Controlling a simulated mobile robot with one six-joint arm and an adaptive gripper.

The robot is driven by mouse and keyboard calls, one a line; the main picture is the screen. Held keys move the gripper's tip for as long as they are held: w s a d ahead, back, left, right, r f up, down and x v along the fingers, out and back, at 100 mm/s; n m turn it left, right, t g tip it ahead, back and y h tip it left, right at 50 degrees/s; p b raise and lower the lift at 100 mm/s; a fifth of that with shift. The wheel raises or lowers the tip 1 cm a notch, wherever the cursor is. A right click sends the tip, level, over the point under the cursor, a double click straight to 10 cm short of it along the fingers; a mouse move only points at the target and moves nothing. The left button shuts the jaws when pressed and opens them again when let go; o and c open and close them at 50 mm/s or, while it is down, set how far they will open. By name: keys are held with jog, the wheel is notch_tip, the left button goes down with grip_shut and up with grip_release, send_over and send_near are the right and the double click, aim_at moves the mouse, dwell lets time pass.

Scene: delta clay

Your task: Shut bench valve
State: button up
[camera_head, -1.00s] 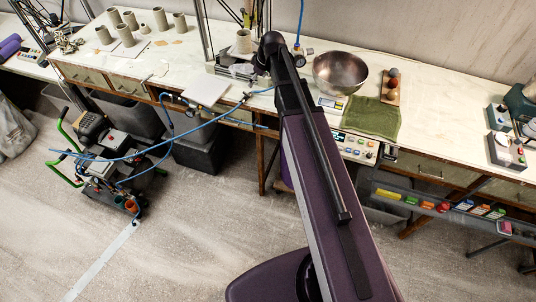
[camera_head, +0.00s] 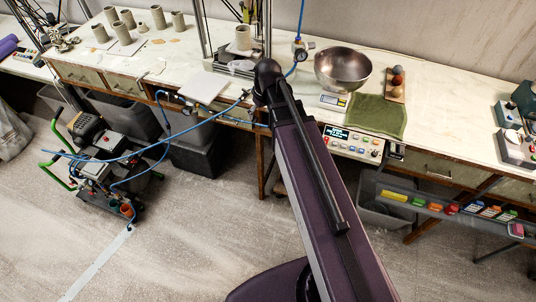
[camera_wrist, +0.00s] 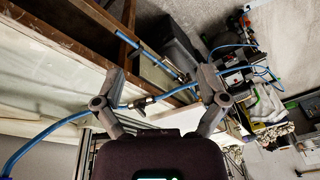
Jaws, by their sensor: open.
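A blue hose (camera_wrist: 62,123) runs across the wrist view. A small dark fitting with a lever-like part (camera_wrist: 143,103), which looks like the bench valve, sits on it between the fingers of my gripper (camera_wrist: 159,74). The fingers are open, one on each side, and I see no grip on it. I cannot tell its depth from the fingers or the lever's setting. In the head view a small dark fitting (camera_head: 244,94) on the hose shows at the bench's front edge, left of my arm. My gripper is hidden there behind my arm.
The bench (camera_head: 225,62) carries a steel bowl (camera_head: 342,70), a green cloth (camera_head: 372,116), clay cylinders and a white board (camera_head: 201,87). A regulator (camera_head: 299,50) stands behind my arm. A wheeled compressor cart (camera_head: 100,160) is at left, with hoses crossing to the bench.

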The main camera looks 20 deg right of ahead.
jog(key=s+a+f+m+g+h+b, duration=0.1)
jog(key=s+f+m+b, duration=0.2)
jog(key=s, duration=0.9)
jog(key=shift+f+b, duration=1.1)
jog(key=shift+f, duration=0.4)
jog(key=shift+s, duration=0.2)
jog(key=c, duration=0.5)
jog(key=shift+a, duration=0.1)
